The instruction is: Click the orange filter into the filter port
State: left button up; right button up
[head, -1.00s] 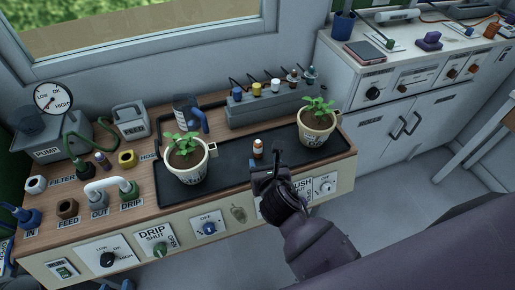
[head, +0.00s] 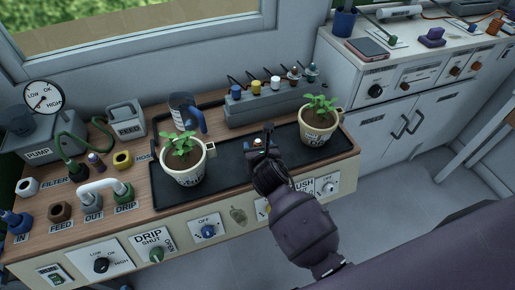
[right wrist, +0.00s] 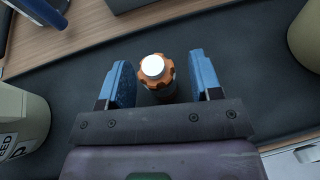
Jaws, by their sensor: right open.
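The orange filter (right wrist: 155,72) stands upright on the dark tray (right wrist: 262,90), with a pale round top and an orange notched collar. My right gripper (head: 262,143) is open in the right wrist view, with one blue finger on each side of the filter and small gaps visible. In the head view the gripper mostly hides the filter. A FILTER label (head: 54,182) is on the wooden bench at the left, beside a white ring-shaped socket (head: 27,187). I cannot tell for certain which socket is the filter port. My left gripper is not in view.
Two potted plants (head: 187,178) (head: 318,125) stand on the tray, left and right of the gripper. A grey rack of bottles (head: 273,100) stands behind. Pipes (head: 98,187), a pump (head: 45,145) and a feed can (head: 125,122) crowd the bench's left.

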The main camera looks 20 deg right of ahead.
jog(key=c, duration=1)
jog(key=shift+r, duration=0.1)
